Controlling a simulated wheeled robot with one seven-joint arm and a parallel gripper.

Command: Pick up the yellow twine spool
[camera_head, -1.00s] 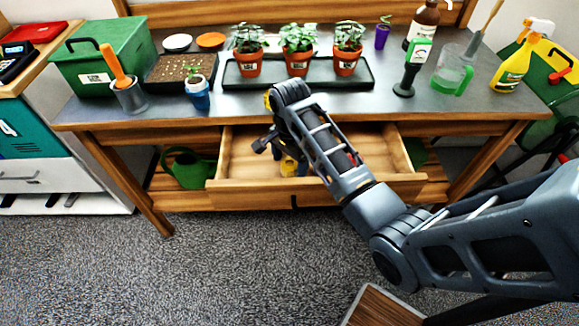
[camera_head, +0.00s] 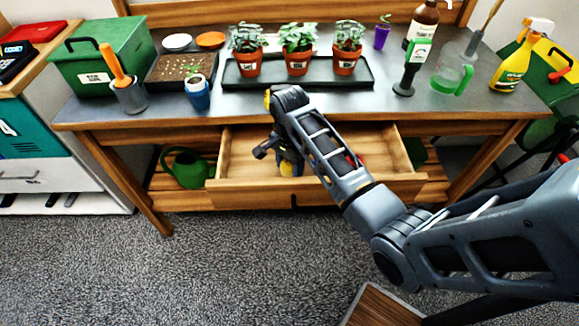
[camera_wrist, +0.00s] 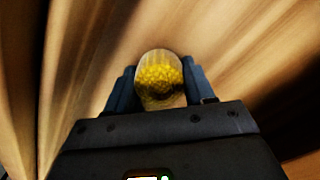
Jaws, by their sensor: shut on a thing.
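The yellow twine spool (camera_wrist: 160,80) sits between the two blue-grey fingers of my gripper (camera_wrist: 158,92) in the wrist view. The fingers are closed on its sides, and its rounded end points away from the palm. In the head view my gripper (camera_head: 290,160) is down inside the open drawer (camera_head: 240,160), near its middle. There the spool shows only as a small yellow patch (camera_head: 286,169), mostly hidden by my wrist and arm.
Drawer walls surround my gripper, and a red thing (camera_head: 363,160) lies partly behind my arm. The bench top (camera_head: 330,103) above the drawer holds a tray (camera_head: 245,84) with potted plants. A green watering can (camera_head: 187,168) stands left of the drawer.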

